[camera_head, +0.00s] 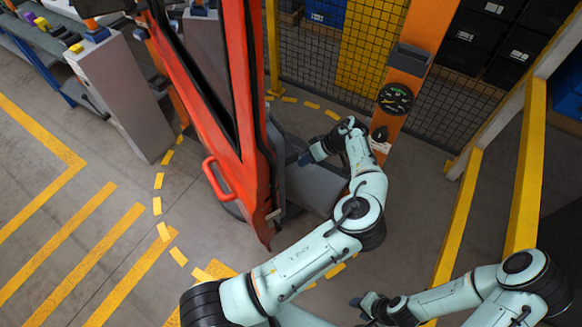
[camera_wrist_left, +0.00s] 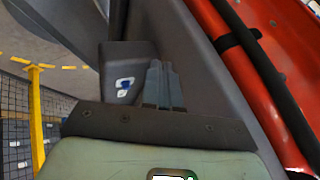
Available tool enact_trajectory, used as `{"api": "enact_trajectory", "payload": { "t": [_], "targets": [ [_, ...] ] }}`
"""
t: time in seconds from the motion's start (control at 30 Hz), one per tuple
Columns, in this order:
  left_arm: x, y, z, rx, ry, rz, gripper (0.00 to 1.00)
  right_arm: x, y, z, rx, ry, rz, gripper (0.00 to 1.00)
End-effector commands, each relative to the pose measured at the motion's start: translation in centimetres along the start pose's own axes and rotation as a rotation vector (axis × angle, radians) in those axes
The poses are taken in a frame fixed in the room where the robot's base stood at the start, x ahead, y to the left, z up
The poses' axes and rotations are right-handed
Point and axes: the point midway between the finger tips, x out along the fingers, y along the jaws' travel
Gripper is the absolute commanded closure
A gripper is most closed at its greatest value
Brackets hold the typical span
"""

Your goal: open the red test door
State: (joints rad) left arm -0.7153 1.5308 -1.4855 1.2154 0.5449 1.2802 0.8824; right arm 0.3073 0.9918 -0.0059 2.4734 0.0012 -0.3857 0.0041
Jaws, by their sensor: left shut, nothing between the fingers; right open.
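The red test door (camera_head: 180,75) stands partly open, swung away from the orange post (camera_head: 405,75). Its red pull handle (camera_head: 212,180) is on the face toward the left, with no gripper on it. My left gripper (camera_head: 303,159) is shut and empty, in the gap between the door's free edge and the post, on the door's inner side. In the left wrist view its fingertips (camera_wrist_left: 160,68) point along a dark grey panel, with the red door (camera_wrist_left: 245,60) close at right. I cannot tell whether they touch. My right gripper (camera_head: 356,302) is open, low at the bottom, away from the door.
A yellow dashed arc (camera_head: 157,205) marks the floor left of the door. A grey cabinet (camera_head: 120,95) stands at the far left. Yellow rails (camera_head: 527,165) stand at right, and mesh fencing (camera_head: 300,55) is behind. The striped floor at left is clear.

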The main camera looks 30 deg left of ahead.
Motion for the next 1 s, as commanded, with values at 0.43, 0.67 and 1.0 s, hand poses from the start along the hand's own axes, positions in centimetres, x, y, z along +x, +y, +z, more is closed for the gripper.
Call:
{"api": "enact_trajectory", "payload": {
  "t": [0.43, 0.67, 1.0],
  "targets": [
    [4.0, -3.1, 0.0, -0.001, 0.000, 0.002, 1.00, -0.1, -0.1, -0.1, -0.001, 0.002, -0.001, 0.57],
    [4.3, -3.5, -0.1, 0.001, 0.001, 0.002, 1.00, -0.1, -0.1, -0.2, -0.001, 0.002, -0.001, 0.57],
    [4.4, -3.7, 0.0, 0.003, 0.001, 0.003, 1.00, 0.1, 0.0, 0.1, 0.000, -0.001, 0.000, 0.57]
  ]
}}
